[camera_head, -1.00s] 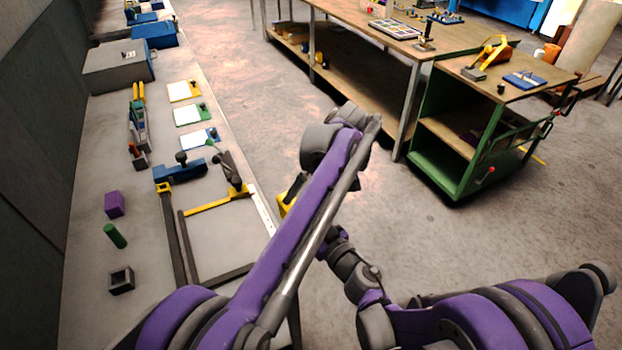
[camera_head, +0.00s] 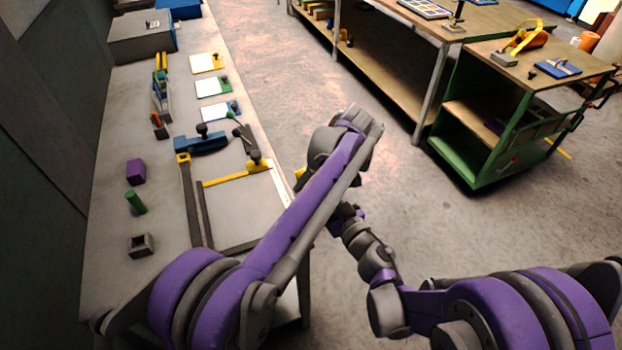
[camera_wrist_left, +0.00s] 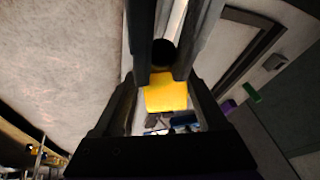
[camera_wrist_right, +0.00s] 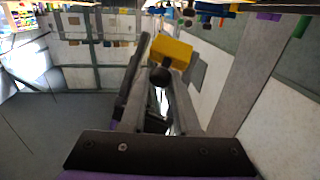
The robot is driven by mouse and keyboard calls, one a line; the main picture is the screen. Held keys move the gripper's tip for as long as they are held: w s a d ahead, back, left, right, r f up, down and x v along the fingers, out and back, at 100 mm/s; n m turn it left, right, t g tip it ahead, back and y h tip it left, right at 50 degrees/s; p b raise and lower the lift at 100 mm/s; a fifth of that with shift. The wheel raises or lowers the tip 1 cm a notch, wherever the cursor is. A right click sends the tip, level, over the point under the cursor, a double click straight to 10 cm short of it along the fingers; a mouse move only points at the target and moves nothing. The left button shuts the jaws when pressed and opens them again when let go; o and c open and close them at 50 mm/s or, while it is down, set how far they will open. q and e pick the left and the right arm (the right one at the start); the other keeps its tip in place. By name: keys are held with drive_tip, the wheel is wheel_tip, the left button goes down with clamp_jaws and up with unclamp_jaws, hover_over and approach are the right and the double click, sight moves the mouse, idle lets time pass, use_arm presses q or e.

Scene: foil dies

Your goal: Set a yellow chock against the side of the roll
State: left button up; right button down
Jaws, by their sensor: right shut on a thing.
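A yellow block with a dark round knob, likely the chock (camera_wrist_right: 171,53), sits at the fingertips of my right gripper (camera_wrist_right: 160,82), which is shut on it. The yellow block (camera_wrist_left: 166,92) also shows between the fingers of my left gripper (camera_wrist_left: 164,60); those fingers stand apart, and contact is unclear. In the head view only a sliver of yellow (camera_head: 299,173) shows beside my left forearm, and both gripper tips are mostly hidden. I cannot identify the roll with certainty; an orange rounded thing (camera_head: 537,40) lies on the green trolley.
The long grey bench (camera_head: 118,215) at left carries a purple block (camera_head: 136,172), a green cylinder (camera_head: 135,202), a small dark open box (camera_head: 141,245), a blue tool (camera_head: 202,144) and a yellow-ended frame (camera_head: 238,175). A green trolley (camera_head: 481,172) stands at right. Open floor lies between.

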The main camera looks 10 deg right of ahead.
use_arm(q)
drive_tip(key=shift+d, duration=0.1)
drive_tip(key=c, duration=0.7)
use_arm(e)
drive_tip(key=shift+s+a, duration=0.1)
drive_tip(key=shift+a, duration=0.05)
use_arm(q)
drive_tip(key=shift+c, duration=0.9)
use_arm(e)
drive_tip(key=c, duration=1.1)
unclamp_jaws()
use_arm(q)
drive_tip(key=shift+d, duration=0.1)
use_arm(e)
drive_tip(key=o, duration=0.5)
drive_tip(key=shift+o, duration=0.2)
